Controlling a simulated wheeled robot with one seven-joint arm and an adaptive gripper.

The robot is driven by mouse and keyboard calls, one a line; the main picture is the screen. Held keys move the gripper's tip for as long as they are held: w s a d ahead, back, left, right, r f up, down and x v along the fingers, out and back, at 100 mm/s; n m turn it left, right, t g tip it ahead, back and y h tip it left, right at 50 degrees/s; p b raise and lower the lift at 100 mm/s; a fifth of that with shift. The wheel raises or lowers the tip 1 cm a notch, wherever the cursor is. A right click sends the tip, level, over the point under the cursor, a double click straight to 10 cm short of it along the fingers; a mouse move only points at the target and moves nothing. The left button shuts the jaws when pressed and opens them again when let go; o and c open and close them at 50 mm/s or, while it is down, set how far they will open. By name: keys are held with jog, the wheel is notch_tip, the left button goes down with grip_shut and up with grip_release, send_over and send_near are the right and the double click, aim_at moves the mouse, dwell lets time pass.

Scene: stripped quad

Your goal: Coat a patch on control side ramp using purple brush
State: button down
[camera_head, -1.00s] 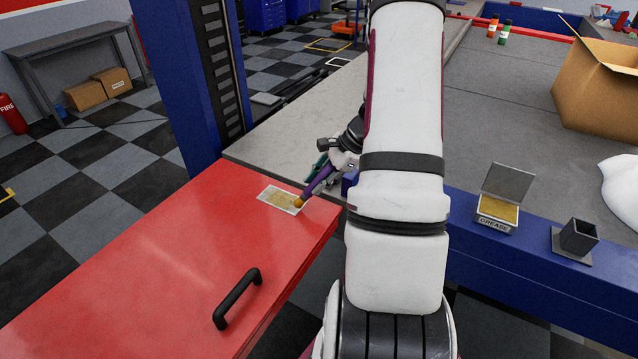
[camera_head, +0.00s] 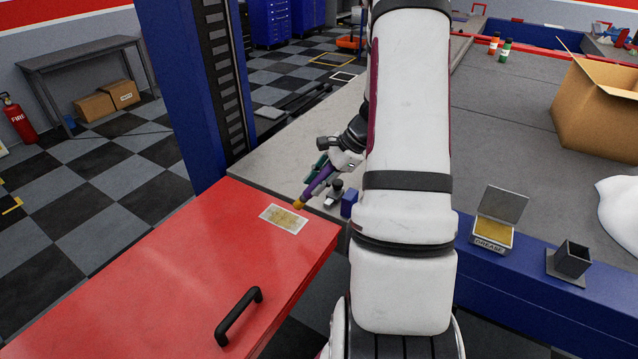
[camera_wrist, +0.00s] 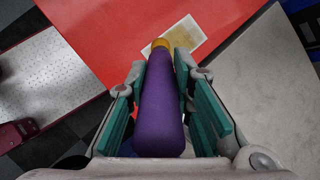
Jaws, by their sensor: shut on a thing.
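The purple brush (camera_head: 319,182) is held in my gripper (camera_head: 328,170), with its yellow-orange tip pointing down and left toward the red ramp (camera_head: 150,260). In the wrist view the purple handle (camera_wrist: 161,115) lies between the green-padded fingers of my gripper (camera_wrist: 165,85). A pale-bordered patch (camera_head: 284,218) with a yellowish smeared coat lies on the ramp's upper end. The brush tip is near the patch's upper right edge; it looks slightly above the surface, but contact is hard to tell. The patch also shows in the wrist view (camera_wrist: 185,38), partly behind the tip.
A black handle (camera_head: 239,316) stands up from the ramp. An open grease box (camera_head: 492,233) and a dark square holder (camera_head: 572,260) sit on the blue beam at right. A blue post (camera_head: 185,90) rises behind the ramp. A cardboard box (camera_head: 600,110) stands on the grey platform.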

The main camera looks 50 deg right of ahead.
dwell(0.6)
jog(key=shift+w+d+f+b, duration=0.15)
jog(key=shift+d+f+b, duration=0.2)
jog(key=shift+d, duration=0.35)
